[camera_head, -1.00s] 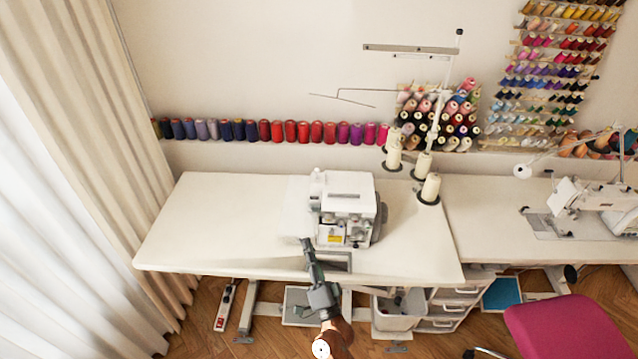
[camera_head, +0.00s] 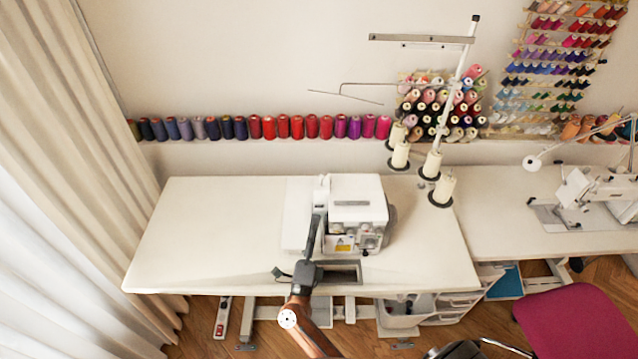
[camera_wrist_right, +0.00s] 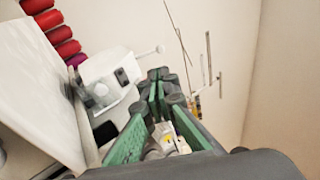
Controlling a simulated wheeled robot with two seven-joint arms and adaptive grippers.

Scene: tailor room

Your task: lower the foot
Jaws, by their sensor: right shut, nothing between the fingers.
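A white overlock sewing machine (camera_head: 357,205) stands on the white table (camera_head: 220,215), right of its middle. My right gripper (camera_head: 317,218) is shut and empty, in front of the machine's left front side in the head view. In the right wrist view its green-padded fingers (camera_wrist_right: 153,98) are together, with the machine's white body (camera_wrist_right: 105,75) beside them. The presser foot is hidden behind the gripper or too small to make out. Whether the fingers touch the machine I cannot tell. My left gripper is not in view.
White thread cones (camera_head: 443,190) stand on the table right of the machine. A row of coloured spools (camera_head: 300,127) lines the wall. A second sewing machine (camera_head: 595,195) is on the table at the right. The table's left part is clear. A pink chair (camera_head: 575,315) is at the front right.

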